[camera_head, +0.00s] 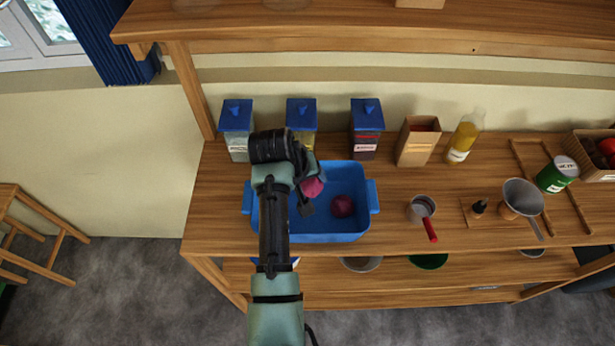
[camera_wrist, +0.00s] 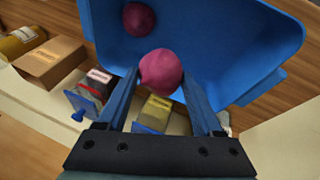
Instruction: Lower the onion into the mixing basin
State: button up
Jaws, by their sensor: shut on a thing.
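My gripper (camera_wrist: 166,92) is shut on a pinkish-red onion (camera_wrist: 161,72), which sits between the two blue fingertips in the wrist view. In the head view the held onion (camera_head: 312,187) shows beside my arm, over the blue mixing basin (camera_head: 350,178). A second, darker red onion (camera_head: 342,206) lies on the basin floor, right of the held one. It also shows in the wrist view (camera_wrist: 138,19). My arm covers the left part of the basin in the head view. How high the held onion is above the basin floor is hard to tell.
Behind the basin stand several blue-lidded canisters (camera_head: 366,130), a cardboard box (camera_head: 418,142) and a yellow bottle (camera_head: 465,137). Right of it are a small red-handled pan (camera_head: 423,210), a funnel (camera_head: 521,198) and a green can (camera_head: 557,175). A shelf (camera_head: 350,22) overhangs the back.

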aim_at(308, 189)
jog(key=shift+f+b, duration=1.05)
jog(key=shift+f, duration=0.65)
jog(key=shift+f+b, duration=1.9)
jog(key=shift+f, duration=0.9)
dwell(0.6)
dwell(0.3)
jog(key=o, duration=1.5)
